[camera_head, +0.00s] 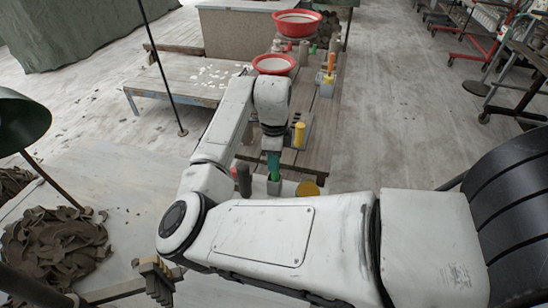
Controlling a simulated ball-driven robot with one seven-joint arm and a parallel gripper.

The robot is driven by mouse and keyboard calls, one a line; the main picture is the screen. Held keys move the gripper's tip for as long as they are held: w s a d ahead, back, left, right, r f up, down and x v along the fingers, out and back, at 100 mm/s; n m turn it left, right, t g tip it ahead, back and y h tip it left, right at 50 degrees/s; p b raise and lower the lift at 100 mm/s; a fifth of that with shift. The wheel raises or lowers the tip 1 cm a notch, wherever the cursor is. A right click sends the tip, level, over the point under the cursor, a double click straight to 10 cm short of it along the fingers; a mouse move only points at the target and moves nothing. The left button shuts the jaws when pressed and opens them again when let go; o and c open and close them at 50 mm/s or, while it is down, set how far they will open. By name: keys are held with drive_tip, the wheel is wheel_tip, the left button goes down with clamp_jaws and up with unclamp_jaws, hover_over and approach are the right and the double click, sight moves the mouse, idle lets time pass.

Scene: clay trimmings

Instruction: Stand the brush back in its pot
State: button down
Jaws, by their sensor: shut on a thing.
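My gripper (272,149) points down over the wooden bench, below my white wrist. It is shut on the green brush (273,165), which hangs upright beneath it. A small grey pot (274,188) is directly below the brush. The brush's lower end meets the pot's top in the picture; I cannot tell whether it is inside the pot or just above or in front of it. My forearm hides part of the bench in front of the pot.
A dark grey cylinder (244,180) stands left of the pot and a yellow round thing (307,188) right of it. A yellow cylinder (299,134) stands behind. Red basins (274,64) are farther back. Clay trimmings (55,245) lie at lower left.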

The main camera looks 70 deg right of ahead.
drive_tip(key=c, duration=0.9)
unclamp_jaws()
drive_tip(key=shift+r, duration=0.1)
wheel_tip(320, 180, up, 12)
drive_tip(key=shift+f+b, duration=0.1)
drive_tip(key=shift+b, duration=0.7)
